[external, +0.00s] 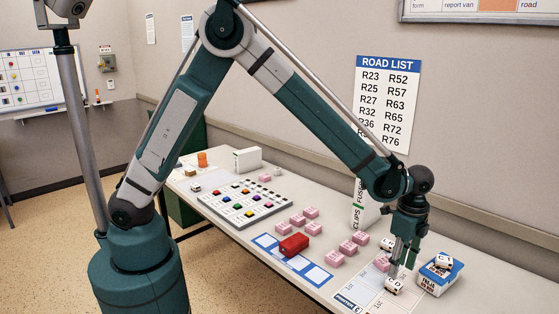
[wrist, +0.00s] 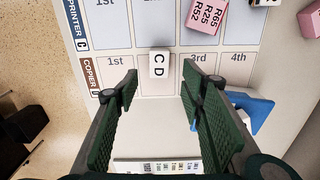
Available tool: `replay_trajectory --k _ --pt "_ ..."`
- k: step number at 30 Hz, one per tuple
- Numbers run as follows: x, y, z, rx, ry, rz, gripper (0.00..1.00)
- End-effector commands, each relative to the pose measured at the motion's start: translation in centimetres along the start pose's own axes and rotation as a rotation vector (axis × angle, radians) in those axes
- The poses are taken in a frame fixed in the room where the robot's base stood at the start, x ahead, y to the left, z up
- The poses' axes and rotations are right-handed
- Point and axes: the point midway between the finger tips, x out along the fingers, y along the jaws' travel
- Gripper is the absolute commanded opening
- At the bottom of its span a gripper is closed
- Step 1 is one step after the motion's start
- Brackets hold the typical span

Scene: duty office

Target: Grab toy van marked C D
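The white toy van marked C D (wrist: 159,64) lies on the printed chart (wrist: 112,62), in the second column of the row labelled COPIER D. It also shows in the external view (external: 393,287), right below my gripper (external: 400,258). In the wrist view my gripper (wrist: 159,76) is open, with one finger to each side of the van and a visible gap on both sides. Nothing is held. Whether the fingertips are down at the van's height I cannot tell.
A blue box (external: 437,281) with a white van on it stands close to the right of my gripper. A tall white box (external: 361,214) stands behind.

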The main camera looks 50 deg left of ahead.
Motion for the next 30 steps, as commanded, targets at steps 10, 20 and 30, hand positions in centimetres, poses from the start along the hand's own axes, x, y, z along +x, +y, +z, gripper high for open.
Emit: replay_trajectory --k 10,20,30 --pt "1.2 0.0 0.1 -0.001 0.0 0.0 0.4" --pt "2.6 0.0 0.1 -0.001 0.0 0.0 0.4" --pt "3.2 0.0 0.1 -0.001 0.0 0.0 0.4"
